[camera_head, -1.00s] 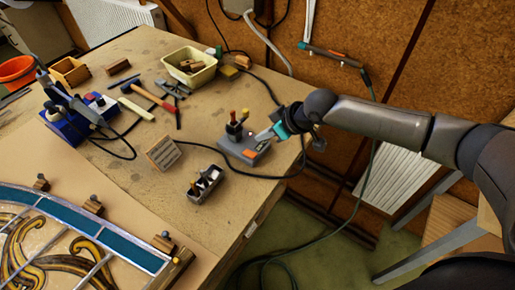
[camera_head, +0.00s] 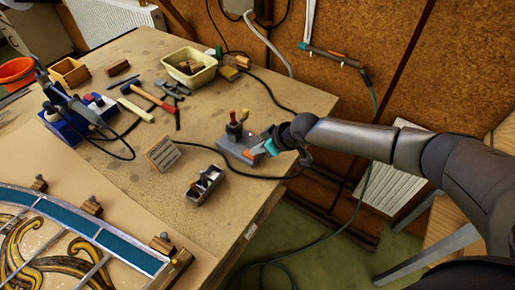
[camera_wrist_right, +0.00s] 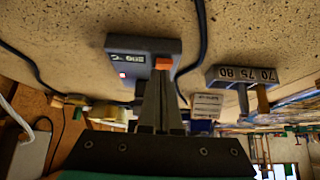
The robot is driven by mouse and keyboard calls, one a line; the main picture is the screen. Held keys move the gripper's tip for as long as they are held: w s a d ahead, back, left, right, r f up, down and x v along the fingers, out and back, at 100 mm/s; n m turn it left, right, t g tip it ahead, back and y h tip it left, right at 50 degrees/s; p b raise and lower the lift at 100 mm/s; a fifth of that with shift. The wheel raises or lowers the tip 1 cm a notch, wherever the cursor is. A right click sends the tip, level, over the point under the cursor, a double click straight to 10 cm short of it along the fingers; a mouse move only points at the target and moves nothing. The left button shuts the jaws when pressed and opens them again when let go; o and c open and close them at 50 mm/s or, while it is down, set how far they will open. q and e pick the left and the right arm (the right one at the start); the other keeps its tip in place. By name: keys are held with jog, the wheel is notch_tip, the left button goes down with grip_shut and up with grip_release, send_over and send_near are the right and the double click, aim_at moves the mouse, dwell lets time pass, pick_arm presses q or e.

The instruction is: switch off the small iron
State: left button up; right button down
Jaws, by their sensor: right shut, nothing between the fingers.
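A small grey unit (camera_head: 232,150) stands near the right edge of the bench, with an orange switch (camera_head: 250,155) at its front. In the right wrist view the grey unit (camera_wrist_right: 138,48) shows a display with a small lit light, and the orange switch (camera_wrist_right: 163,63) at its corner. My right gripper (camera_head: 260,149) is shut and empty, its fingertips beside the switch. In the wrist view the fingertips (camera_wrist_right: 160,76) overlap the switch's lower edge; I cannot tell whether they touch it. Whether the switch is on or off is unclear. My left gripper is out of view.
A slotted metal box (camera_head: 205,185) and a tilted card (camera_head: 163,153) stand near the unit. Handled tools (camera_head: 239,118) rise behind it. A blue station (camera_head: 68,126) is at left. Black cables cross the bench. A leaded panel (camera_head: 85,235) lies in front. An iron-like tool (camera_head: 330,53) hangs on the wall.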

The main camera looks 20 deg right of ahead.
jog(key=shift+s+f+t+b, duration=0.1)
jog(key=shift+f+t+b, duration=0.2)
jog(key=shift+f+b, duration=0.25)
jog(key=shift+d+r, duration=0.1)
jog(key=shift+r, duration=0.15)
jog(key=shift+r, duration=0.2)
jog(key=shift+r+p, duration=0.6)
jog(key=shift+p, duration=0.2)
